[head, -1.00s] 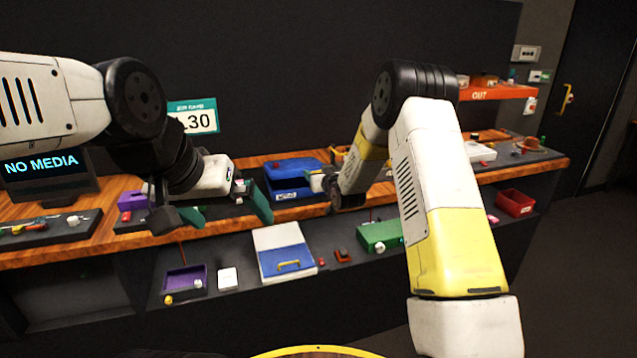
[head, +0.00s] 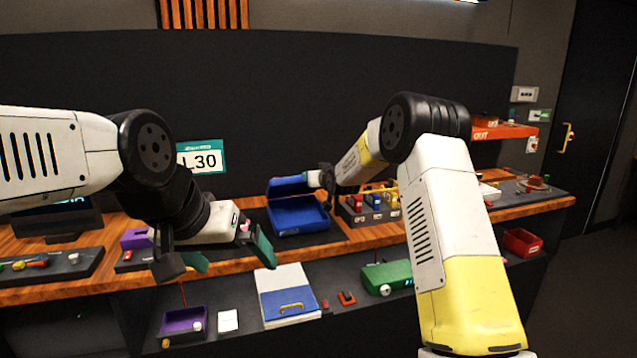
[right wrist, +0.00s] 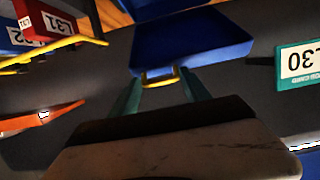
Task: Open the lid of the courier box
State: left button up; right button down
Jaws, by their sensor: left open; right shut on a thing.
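The blue courier box (head: 300,218) stands on the wooden counter. Its lid (head: 287,187) is raised and tilted back, so the inside shows. My right gripper (head: 308,179) is at the lid's upper edge. In the right wrist view its teal fingers (right wrist: 158,92) are shut on the lid's yellow handle (right wrist: 160,77), on the edge of a blue panel (right wrist: 190,35). My left gripper (head: 228,256) is open and empty, to the left of the box and in front of the counter edge.
A rack of red and blue items (head: 372,205) stands right of the box. A shelf below holds a purple tray (head: 183,322), a white-and-blue box (head: 287,295) and a green box (head: 386,277). An L30 sign (head: 201,157) is on the back wall.

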jog(key=shift+w+r, duration=0.1)
jog(key=shift+r, duration=0.15)
jog(key=c, duration=0.9)
grip_release()
jog(key=shift+o, duration=0.9)
jog(key=shift+f, duration=0.1)
jog(key=v, duration=0.8)
jog(key=shift+a, duration=0.1)
